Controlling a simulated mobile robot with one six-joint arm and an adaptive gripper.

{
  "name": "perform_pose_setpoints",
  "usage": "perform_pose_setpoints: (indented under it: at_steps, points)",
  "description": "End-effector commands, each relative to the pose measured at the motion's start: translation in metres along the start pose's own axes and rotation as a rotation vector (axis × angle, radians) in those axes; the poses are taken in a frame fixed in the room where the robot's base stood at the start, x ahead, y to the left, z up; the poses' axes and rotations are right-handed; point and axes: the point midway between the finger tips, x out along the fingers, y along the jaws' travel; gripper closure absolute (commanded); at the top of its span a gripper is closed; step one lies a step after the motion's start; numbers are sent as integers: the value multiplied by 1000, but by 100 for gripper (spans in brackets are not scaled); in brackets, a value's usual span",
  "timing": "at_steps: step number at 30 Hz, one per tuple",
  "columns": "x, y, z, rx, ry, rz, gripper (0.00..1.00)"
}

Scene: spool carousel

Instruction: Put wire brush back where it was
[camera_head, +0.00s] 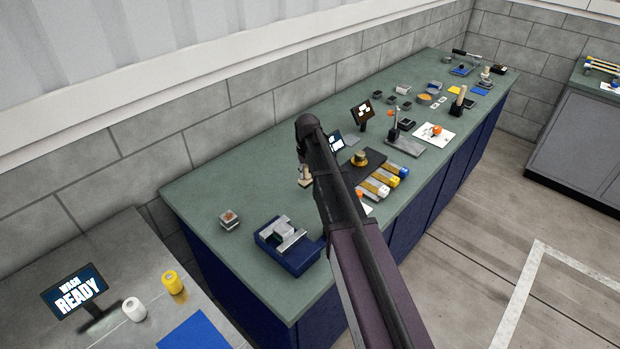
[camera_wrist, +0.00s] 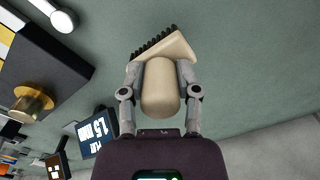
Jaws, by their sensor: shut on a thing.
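The wire brush (camera_wrist: 162,92) has a rounded beige body and a row of dark bristles along its far edge in the wrist view. My gripper (camera_wrist: 160,68) is shut on it, with one grey finger on each side. In the head view a beige part of the brush (camera_head: 305,176) shows just left of my arm, over the green bench. My arm hides most of the gripper there. I cannot tell whether the brush touches the bench top.
The green bench (camera_head: 215,187) is clear to the left of the brush, up to a small block (camera_head: 229,219) and a blue fixture (camera_head: 290,254). A dark plate with a brass spool (camera_head: 359,157) and a small screen (camera_wrist: 97,132) stand close by.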

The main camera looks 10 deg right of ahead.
Motion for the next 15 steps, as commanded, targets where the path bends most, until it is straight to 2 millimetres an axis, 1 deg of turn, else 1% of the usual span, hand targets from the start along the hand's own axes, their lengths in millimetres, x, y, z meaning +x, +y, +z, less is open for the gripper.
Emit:
perform_pose_setpoints:
  at_steps: [1,3,15]
  points:
    - [1,1,-6,0,0,0,96]
    - [1,2,-8,0,0,0,96]
    - [1,4,-10,0,0,0,96]
